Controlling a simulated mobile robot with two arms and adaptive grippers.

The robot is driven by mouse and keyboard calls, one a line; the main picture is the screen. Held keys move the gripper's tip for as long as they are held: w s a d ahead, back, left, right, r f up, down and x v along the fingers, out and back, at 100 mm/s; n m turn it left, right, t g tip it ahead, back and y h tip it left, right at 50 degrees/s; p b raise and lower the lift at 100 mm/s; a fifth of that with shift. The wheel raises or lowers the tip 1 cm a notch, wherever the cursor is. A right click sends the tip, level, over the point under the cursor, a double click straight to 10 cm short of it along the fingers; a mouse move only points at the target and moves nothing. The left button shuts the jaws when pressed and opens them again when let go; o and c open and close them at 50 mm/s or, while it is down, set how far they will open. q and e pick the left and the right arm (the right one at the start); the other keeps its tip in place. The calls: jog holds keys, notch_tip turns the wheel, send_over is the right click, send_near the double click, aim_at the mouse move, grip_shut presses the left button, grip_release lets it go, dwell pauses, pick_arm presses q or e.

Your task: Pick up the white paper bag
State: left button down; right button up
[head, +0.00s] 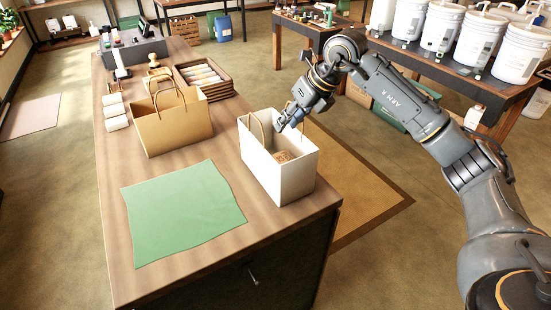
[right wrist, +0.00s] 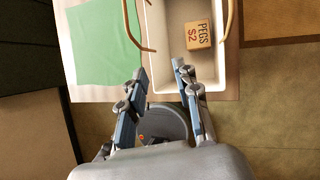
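The white paper bag (head: 268,177) stands upright and open-topped on the wooden counter, with tan loop handles. It also shows from above in the right wrist view (right wrist: 216,78), with a small tan box (right wrist: 197,34) marked "PEGS $2" inside. My right gripper (head: 284,122) is at the bag's top, near its far rim. In the right wrist view the gripper's two blue-grey fingers (right wrist: 160,69) are apart, with nothing seen clamped between them. The fingertips overlap the bag's end in that view; whether they touch it I cannot tell. My left gripper is in neither view.
A brown paper bag (head: 173,127) stands left of the white bag on the counter (head: 260,225). A green sheet (head: 182,211) lies in front. Wooden trays (head: 206,80) sit behind. White buckets (head: 474,42) line another table at right.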

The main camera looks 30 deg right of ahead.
aim_at(306, 140)
jog(key=s+d+r+m+h, duration=0.1)
jog(key=d+r+m+h, duration=0.15)
jog(key=d, duration=0.45)
jog(key=shift+n+g, duration=0.3)
jog(key=shift+n, duration=0.25)
jog(key=p+x, duration=0.1)
jog(key=x, duration=0.3)
jog(key=p+x, duration=0.2)
jog(key=x, duration=0.3)
jog(key=d+p+x, duration=0.1)
jog(key=p+x, duration=0.1)
jog(key=x, duration=0.2)
jog(key=shift+s+f, duration=0.25)
jog(key=shift+f, duration=0.1)
jog(key=shift+w+f, duration=0.15)
jog(key=shift+f, duration=0.25)
jog(key=shift+c, duration=0.4)
grip_shut()
